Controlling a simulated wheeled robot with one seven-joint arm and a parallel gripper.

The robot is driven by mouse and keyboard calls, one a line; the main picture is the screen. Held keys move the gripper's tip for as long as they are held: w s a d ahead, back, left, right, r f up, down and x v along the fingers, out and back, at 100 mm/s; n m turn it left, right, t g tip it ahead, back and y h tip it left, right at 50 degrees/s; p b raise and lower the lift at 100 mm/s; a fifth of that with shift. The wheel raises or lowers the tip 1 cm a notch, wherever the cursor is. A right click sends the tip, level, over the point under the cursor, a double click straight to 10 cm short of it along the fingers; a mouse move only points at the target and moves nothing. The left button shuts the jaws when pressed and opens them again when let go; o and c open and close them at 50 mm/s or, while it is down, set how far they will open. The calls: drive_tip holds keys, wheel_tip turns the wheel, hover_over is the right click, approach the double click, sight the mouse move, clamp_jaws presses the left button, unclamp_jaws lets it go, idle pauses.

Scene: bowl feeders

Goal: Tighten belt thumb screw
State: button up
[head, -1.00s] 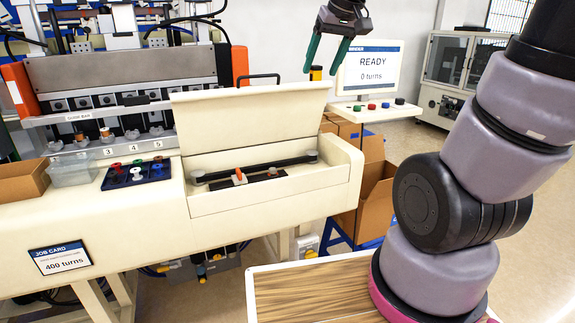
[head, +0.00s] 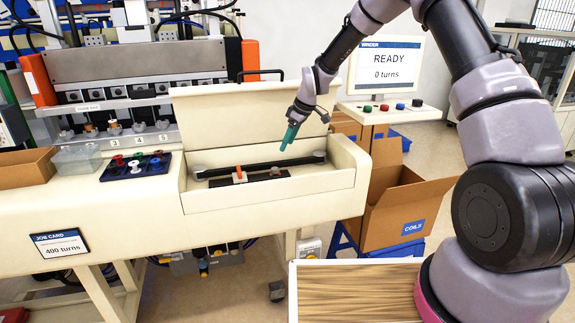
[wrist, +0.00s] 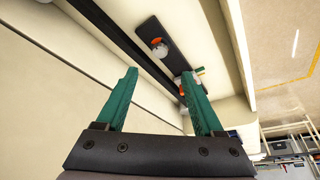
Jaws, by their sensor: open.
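The black belt (head: 255,167) runs between two rollers inside the open cream compartment of the machine. At its middle is a dark plate with an orange piece (head: 239,172) and a pale knob, possibly the thumb screw. In the wrist view the dark plate (wrist: 178,62) carries a white round knob (wrist: 161,51) with orange beside it. My gripper (head: 286,147) is above the right half of the belt, pointing down into the compartment. In the wrist view my gripper (wrist: 160,75) has its two green fingers spread, with nothing between them. It touches nothing that I can make out.
The raised cream lid (head: 230,115) stands behind the compartment, and its front wall (head: 270,198) is low. A screen (head: 388,68) reads READY, 0 turns. A tray of coloured pieces (head: 135,168) is left. A cardboard box (head: 390,210) stands right.

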sight(276, 169)
drive_tip(key=x, duration=1.1)
drive_tip(key=shift+f, duration=0.1)
clamp_jaws()
